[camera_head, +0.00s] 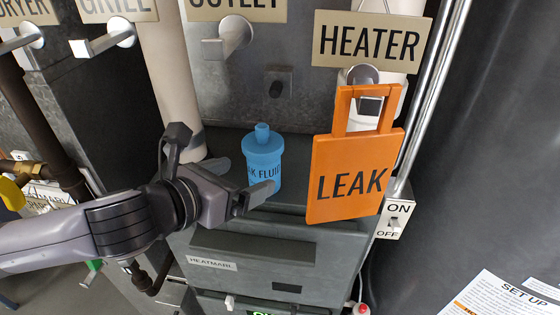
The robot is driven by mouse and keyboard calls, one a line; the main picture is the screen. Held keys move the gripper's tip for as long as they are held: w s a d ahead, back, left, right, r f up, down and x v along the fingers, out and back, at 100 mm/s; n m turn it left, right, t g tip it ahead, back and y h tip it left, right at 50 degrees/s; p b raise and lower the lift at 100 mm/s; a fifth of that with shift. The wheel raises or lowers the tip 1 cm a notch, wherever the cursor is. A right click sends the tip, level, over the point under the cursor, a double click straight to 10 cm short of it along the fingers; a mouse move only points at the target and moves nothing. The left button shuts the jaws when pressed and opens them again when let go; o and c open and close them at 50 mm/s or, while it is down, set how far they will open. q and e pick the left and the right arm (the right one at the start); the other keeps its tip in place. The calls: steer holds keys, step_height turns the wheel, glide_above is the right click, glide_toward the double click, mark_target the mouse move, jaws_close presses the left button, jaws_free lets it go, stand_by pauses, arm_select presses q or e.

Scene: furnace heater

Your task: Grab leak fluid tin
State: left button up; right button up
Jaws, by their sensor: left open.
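The leak fluid tin (265,160) is a small blue container with a narrow cap. It stands upright on the dark ledge in the middle of the head view, and its label is partly hidden by my gripper. My left gripper (240,180) comes in from the left, with its open fingers at the tin's left side. One finger is in front of the tin's lower left part, the other reaches toward its left edge. I cannot tell whether they touch it. My right gripper is not in view.
An orange LEAK tag (350,180) hangs from the HEATER valve, just right of the tin. A pale vertical pipe (168,70) stands behind my gripper. An ON/OFF switch (394,218) and a metal pipe are farther right. A grey HEATMARL box (260,262) lies below.

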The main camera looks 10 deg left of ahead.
mark_target(254, 169)
arm_select(q)
steer(key=shift+w+d, duration=0.15)
steer(key=shift+w, duration=0.2)
steer(key=shift+x, duration=3.3)
jaws_close()
steer(key=shift+r, duration=0.15)
